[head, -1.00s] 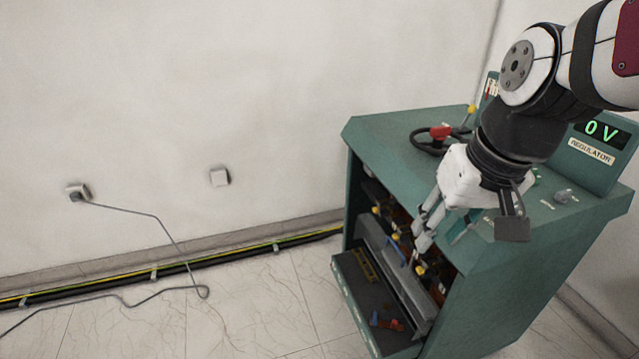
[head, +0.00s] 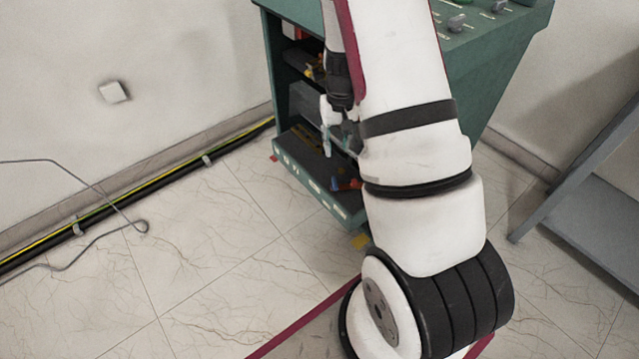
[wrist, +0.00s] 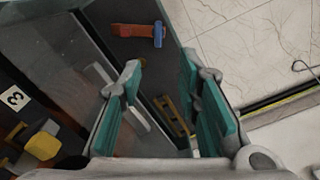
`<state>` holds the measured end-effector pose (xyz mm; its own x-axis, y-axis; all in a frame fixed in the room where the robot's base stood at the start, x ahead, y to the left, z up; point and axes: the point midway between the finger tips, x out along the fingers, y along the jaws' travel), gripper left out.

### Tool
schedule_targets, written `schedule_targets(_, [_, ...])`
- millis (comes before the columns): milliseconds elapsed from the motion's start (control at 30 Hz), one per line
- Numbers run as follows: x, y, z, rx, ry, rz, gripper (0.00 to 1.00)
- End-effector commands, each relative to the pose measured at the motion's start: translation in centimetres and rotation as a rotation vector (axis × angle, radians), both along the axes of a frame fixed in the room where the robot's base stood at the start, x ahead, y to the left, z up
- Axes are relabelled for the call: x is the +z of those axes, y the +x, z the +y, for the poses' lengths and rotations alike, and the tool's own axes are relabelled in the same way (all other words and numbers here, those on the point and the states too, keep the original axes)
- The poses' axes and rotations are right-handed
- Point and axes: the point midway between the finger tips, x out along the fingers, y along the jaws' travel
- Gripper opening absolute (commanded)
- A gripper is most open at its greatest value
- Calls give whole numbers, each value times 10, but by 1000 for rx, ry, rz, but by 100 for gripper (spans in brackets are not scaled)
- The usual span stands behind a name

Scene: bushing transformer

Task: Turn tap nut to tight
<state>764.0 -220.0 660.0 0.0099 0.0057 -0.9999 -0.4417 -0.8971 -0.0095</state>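The tap nut cannot be singled out for certain. A yellow knob-like part (wrist: 43,144) shows at the lower left of the wrist view, beside a plate marked 3 (wrist: 14,97). My gripper (wrist: 169,76) is open, with teal pads on both fingers and nothing between them. It is over the cabinet's pulled-out lower tray, and the yellow part is to its left, outside the fingers. In the head view my gripper (head: 330,132) is in front of the teal cabinet's open side (head: 282,95), and my arm hides much of the cabinet.
A red and blue tool (wrist: 138,31) lies on the tray, which also shows in the head view (head: 292,158). A yellow slotted piece (wrist: 172,115) lies there too. A grey slanted frame (head: 570,190) stands at the right. Floor to the left is clear except for cables (head: 100,222).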

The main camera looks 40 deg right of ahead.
Motion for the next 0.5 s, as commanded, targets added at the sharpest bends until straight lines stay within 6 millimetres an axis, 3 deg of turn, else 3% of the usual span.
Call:
schedule_targets(33, [-10,-1,-4,-5,-3,7,31])
schedule_targets(267, [-29,-2,-7,-9,-6,12,31])
schedule_targets(500, [-74,-2,-7,-9,-4,13,31])
